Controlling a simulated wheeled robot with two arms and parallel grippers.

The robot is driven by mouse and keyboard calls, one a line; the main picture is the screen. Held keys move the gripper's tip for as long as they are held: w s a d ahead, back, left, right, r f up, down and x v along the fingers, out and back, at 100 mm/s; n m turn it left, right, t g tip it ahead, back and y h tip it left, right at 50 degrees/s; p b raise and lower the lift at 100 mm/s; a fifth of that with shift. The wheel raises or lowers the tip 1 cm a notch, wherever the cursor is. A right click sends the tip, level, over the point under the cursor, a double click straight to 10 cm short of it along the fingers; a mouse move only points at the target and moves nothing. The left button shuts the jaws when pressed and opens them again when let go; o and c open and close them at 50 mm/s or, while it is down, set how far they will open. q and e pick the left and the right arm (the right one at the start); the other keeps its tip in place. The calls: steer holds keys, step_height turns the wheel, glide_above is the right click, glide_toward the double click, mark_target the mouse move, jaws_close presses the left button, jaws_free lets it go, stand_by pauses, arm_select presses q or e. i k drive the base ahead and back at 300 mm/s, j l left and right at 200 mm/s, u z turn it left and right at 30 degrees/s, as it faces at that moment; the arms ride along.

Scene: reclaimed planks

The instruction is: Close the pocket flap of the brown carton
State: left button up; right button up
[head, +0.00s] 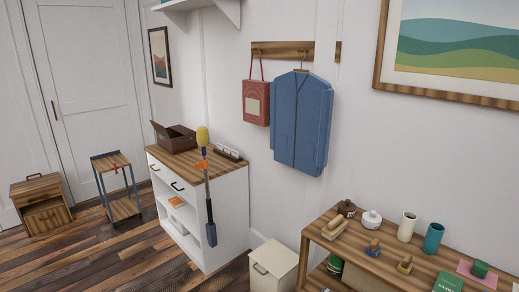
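The brown carton (181,144) stands on the wooden top of the white cabinet (228,205), toward its back left. Its top is at least partly open, and a dark flap (159,131) stands up at its left side. The inside looks dark, and I cannot make out what is in it. The carton is small in the view, so I cannot tell the exact angle of each flap. Neither of my grippers is in view.
A small side table (112,163) and wooden drawer box (40,203) stand left. A white bin (273,268) and cluttered wooden shelf (395,247) stand right. Plank floor lies open before the cabinet.

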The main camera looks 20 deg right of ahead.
mark_target(158, 128)
steer(key=i+j+z, duration=0.15)
steer(key=i+z, duration=0.25)
steer(key=i+j+z, duration=0.5)
steer(key=i+j, duration=0.7)
steer(key=i+j+z, duration=0.1)
steer(key=i+j, duration=0.75)
steer(key=i+j+z, duration=0.15)
steer(key=i+j, duration=0.65)
steer(key=j, duration=0.15)
